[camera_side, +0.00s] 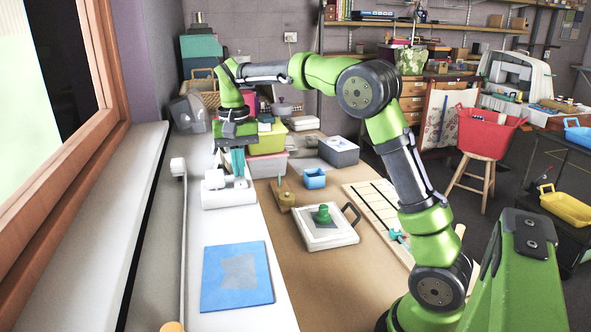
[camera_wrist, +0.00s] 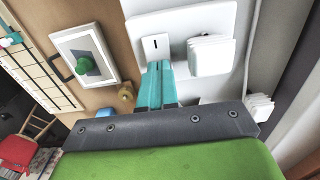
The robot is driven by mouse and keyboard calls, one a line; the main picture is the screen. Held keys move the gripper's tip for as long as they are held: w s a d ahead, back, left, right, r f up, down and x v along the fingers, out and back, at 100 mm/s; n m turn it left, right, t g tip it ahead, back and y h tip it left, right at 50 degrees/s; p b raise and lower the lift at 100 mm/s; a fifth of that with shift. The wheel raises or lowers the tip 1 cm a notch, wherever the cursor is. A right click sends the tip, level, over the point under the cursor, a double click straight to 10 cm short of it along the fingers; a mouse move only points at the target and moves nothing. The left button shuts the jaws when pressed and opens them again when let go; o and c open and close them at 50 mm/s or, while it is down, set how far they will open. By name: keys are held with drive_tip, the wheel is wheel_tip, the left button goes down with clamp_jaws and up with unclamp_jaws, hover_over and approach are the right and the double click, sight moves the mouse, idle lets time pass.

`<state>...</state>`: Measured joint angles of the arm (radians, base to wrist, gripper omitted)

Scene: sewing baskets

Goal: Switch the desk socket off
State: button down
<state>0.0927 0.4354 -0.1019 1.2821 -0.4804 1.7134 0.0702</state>
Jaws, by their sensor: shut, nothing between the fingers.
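The desk socket (camera_side: 230,196) is a white block on the white worktop along the window side. In the wrist view the socket (camera_wrist: 182,20) shows a white switch (camera_wrist: 155,46) with a small dark mark, beside a white plug (camera_wrist: 211,54) seated in it. My gripper (camera_side: 238,174) points down over the socket, its teal fingers together and empty. In the wrist view the gripper (camera_wrist: 159,66) has its fingertips at the near edge of the switch and covers part of it. I cannot tell whether they touch it.
A white cable runs along the worktop to another white plug (camera_side: 178,166). A blue mat (camera_side: 215,295) lies in front.

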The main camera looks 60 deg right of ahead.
drive_tip(key=shift+f, duration=0.5)
drive_tip(key=shift+r, duration=3.55)
